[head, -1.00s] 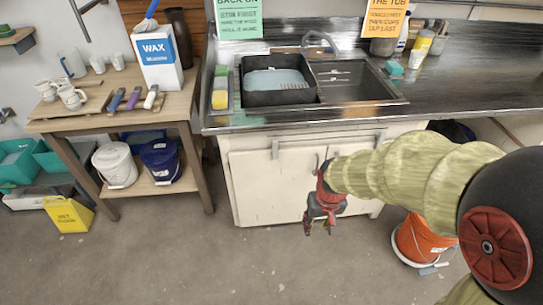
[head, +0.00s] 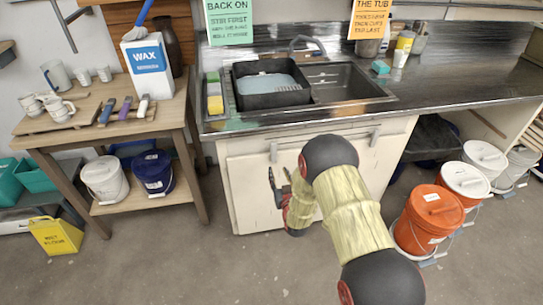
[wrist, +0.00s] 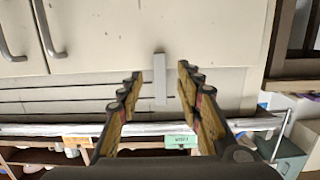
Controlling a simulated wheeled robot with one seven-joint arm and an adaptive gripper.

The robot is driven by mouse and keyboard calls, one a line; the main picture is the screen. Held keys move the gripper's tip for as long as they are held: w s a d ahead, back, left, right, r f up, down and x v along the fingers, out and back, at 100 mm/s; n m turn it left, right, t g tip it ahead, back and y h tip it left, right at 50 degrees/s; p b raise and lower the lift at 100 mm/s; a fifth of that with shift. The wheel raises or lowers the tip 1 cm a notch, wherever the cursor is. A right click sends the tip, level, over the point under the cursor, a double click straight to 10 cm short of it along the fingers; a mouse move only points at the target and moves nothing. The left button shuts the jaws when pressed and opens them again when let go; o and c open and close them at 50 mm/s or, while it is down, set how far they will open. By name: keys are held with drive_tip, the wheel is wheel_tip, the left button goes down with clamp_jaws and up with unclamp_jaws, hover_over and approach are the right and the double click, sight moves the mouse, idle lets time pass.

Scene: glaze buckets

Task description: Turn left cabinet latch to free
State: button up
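The left cabinet latch (head: 273,152) is a small grey upright bar near the top of the cream cabinet front (head: 243,195) under the sink. In the wrist view the latch (wrist: 159,78) stands upright in the picture, between my fingertips, with a gap on each side. My gripper (head: 280,177) is open in front of the cabinet, just below the latch in the head view. Both fingers show spread in the wrist view. I cannot tell how far the fingertips are from the cabinet face. My arm hides the cabinet's middle and door handles in the head view.
A second latch (head: 374,137) is at the right of the cabinet top. Two curved handles (wrist: 47,30) show in the wrist view. Orange buckets (head: 428,220) stand right of the cabinet, and a wooden table (head: 190,125) stands left. The floor in front is partly clear.

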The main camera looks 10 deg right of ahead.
sight(274, 152)
drive_tip(key=shift+t, duration=0.8)
drive_tip(key=w+r+b, duration=0.1)
drive_tip(key=w, duration=0.1)
drive_tip(key=w+r, duration=0.1)
drive_tip(key=w, duration=0.2)
drive_tip(key=w+r+b, duration=0.1)
drive_tip(key=w, duration=0.2)
drive_tip(key=shift+r+b, duration=0.35)
drive_tip(key=shift+r, duration=0.05)
drive_tip(key=shift+c, duration=0.2)
clamp_jaws()
